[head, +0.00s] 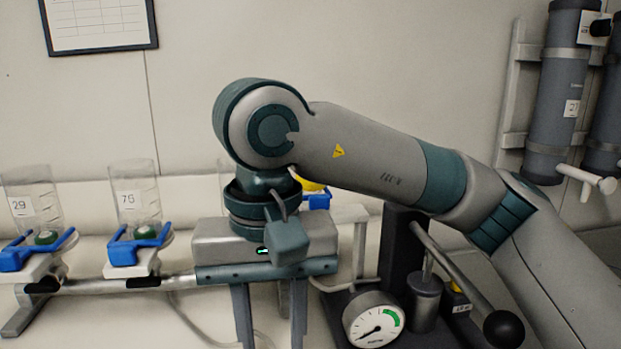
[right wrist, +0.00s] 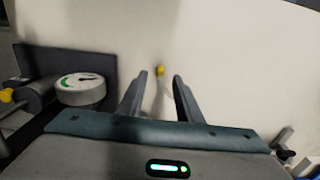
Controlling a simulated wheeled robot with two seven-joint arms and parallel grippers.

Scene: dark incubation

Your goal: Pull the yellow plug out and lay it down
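My right gripper (head: 270,318) points down in the head view, its two fingers apart, with the tips near the bottom edge. In the right wrist view the open gripper (right wrist: 160,78) shows nothing held between its fingers. A small yellow piece with a faint grey stem, probably the yellow plug (right wrist: 160,70), shows against the pale surface beyond the fingertips, in line with the gap. I cannot tell its distance or whether it is seated. Another yellow part (head: 312,185) shows partly behind my right arm in the head view; I cannot tell what it is. My left gripper is out of view.
A gauge (head: 373,320), a metal cylinder (head: 425,295) and a black-knobbed lever (head: 502,328) stand right of the gripper. Clear vessels in blue holders (head: 138,245) line a rail at left. Grey cylinders (head: 562,95) hang at upper right. Pale surface lies below the fingers.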

